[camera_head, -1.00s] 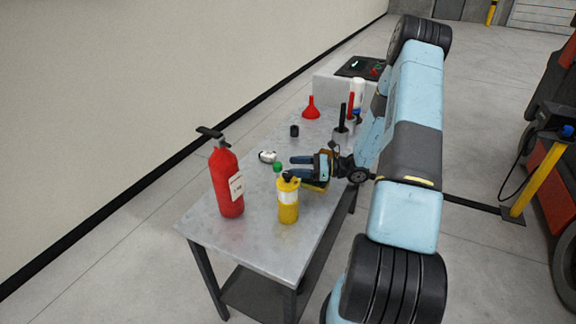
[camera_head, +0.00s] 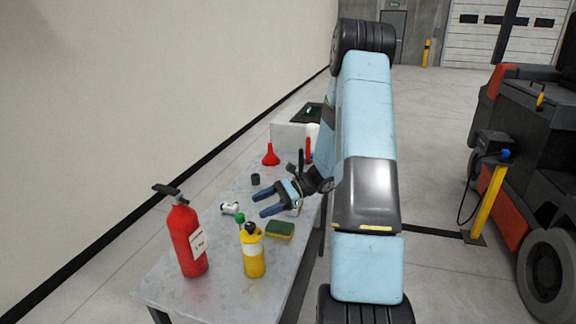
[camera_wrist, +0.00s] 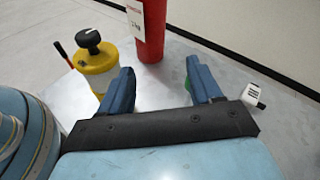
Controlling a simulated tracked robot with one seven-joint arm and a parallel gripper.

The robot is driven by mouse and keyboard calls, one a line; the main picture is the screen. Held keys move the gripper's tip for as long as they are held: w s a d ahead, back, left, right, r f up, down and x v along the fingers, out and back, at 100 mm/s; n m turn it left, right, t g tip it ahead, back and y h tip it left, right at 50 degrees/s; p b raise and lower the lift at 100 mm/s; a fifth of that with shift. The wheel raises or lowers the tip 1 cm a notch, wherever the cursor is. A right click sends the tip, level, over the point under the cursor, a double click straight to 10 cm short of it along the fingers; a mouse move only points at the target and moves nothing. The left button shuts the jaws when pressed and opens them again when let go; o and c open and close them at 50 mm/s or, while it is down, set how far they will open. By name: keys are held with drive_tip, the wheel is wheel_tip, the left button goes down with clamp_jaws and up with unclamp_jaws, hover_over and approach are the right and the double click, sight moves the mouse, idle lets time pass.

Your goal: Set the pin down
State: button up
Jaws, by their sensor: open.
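My gripper (camera_head: 263,205) is above the grey metal table (camera_head: 163,283), its two blue fingers pointing left. I cannot make out anything that is clearly the pin. A small white piece with dark parts (camera_head: 230,208) lies on the table just left of the fingertips; it also shows right of the fingers in the wrist view (camera_wrist: 254,96). A small dark cylinder (camera_head: 255,179) stands behind the fingers.
A red extinguisher (camera_head: 188,242) and a yellow bottle (camera_head: 253,257) stand near the front. A green-and-yellow sponge (camera_head: 280,230) lies beside the bottle. A green round piece (camera_head: 239,218) shows behind the bottle. A red funnel (camera_head: 271,156) stands farther back. The front left tabletop is clear.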

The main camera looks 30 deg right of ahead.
drive_tip(key=s+a+r+n+t+h, duration=0.2)
drive_tip(key=s+r+n+h, duration=0.5)
drive_tip(key=s+r, duration=0.5)
drive_tip(key=s+a+r+n+t+h, duration=0.1)
drive_tip(key=s+a+r+n+h, duration=0.3)
drive_tip(key=s+r+n+h, duration=0.4)
drive_tip(key=shift+s+r+n+t, duration=0.4)
drive_tip(key=shift+s+r+n, duration=0.6)
drive_tip(key=shift+s+r, duration=1.9)
drive_tip(key=shift+w+r, duration=0.45)
drive_tip(key=shift+w, duration=0.05)
